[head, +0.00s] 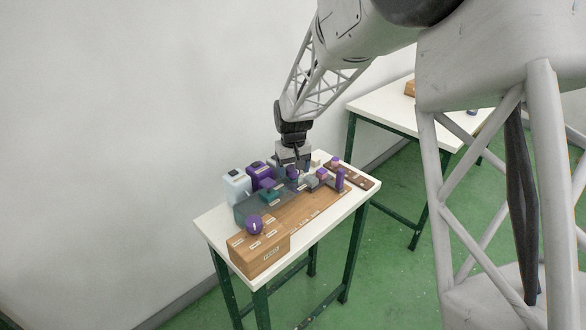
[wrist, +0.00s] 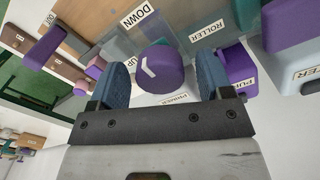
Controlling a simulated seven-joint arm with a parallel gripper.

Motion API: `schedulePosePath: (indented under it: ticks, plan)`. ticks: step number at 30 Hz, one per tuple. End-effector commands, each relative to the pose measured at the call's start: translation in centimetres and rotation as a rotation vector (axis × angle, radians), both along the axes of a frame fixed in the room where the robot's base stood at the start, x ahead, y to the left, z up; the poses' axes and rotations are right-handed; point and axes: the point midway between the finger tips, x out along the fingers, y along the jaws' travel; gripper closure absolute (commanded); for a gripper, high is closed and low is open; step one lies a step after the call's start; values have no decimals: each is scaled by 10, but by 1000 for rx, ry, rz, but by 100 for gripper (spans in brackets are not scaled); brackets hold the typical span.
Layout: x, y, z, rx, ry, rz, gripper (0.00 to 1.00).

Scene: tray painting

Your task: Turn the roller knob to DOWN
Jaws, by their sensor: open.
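The roller knob (wrist: 160,72) is a purple round knob with a white mark on the left part of its face, in the middle of the wrist view. The label DOWN (wrist: 136,16) is above left of it, UP (wrist: 119,51) is to its left, and ROLLER (wrist: 207,30) is to its upper right. My gripper (wrist: 163,63) is open, with one blue finger on each side of the knob. I cannot tell whether the fingers touch it. In the head view my gripper (head: 292,160) is low over the far part of the table, partly hiding that area.
A larger purple knob (head: 254,224) stands on a wooden box (head: 262,250) at the table's near end. Purple (head: 260,173) and white (head: 236,187) containers stand along the wall side. Several small purple-topped parts crowd the right of the table. A second table (head: 384,106) stands behind.

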Motion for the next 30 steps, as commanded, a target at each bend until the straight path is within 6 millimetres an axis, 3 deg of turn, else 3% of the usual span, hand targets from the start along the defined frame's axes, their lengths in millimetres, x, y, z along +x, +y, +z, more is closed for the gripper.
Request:
schedulePosePath:
  ticks: [8, 24, 30]
  plan:
    - [0, 0, 7, 0, -1, 0, 27]
    - [0, 0, 68, 0, -1, 0, 27]
    - [0, 0, 77, 0, 0, 0, 27]
